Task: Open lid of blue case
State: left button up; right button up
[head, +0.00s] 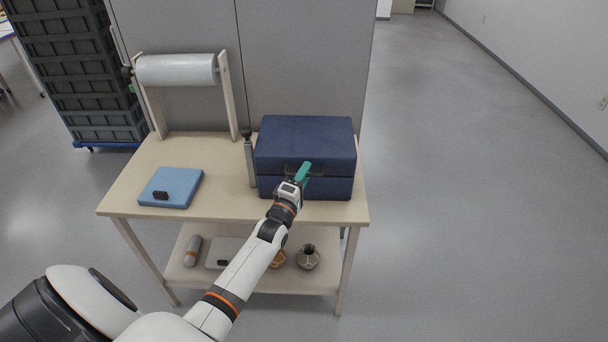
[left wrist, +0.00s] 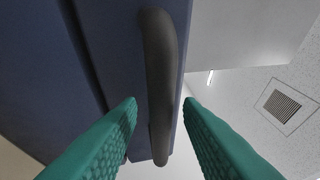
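The blue case (head: 305,143) stands on the right part of the table, its lid shut. It is dark blue with a dark handle on its front, partly behind my gripper. My left gripper (head: 303,172), with teal fingers, is at the front of the case by the handle. In the left wrist view the dark handle (left wrist: 159,60) runs between the two spread fingers (left wrist: 161,106), with a gap visible on each side. The seam of the case shows to the left of the handle. My right gripper is not in view.
The table (head: 225,205) also holds a light blue flat box (head: 180,187) with a small black item on it, and a white roll on a stand (head: 177,69). A lower shelf holds a vase (head: 308,257) and other items. Grey panels stand behind.

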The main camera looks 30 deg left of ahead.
pick_arm(q)
grip_shut()
jog(key=shift+r, duration=0.15)
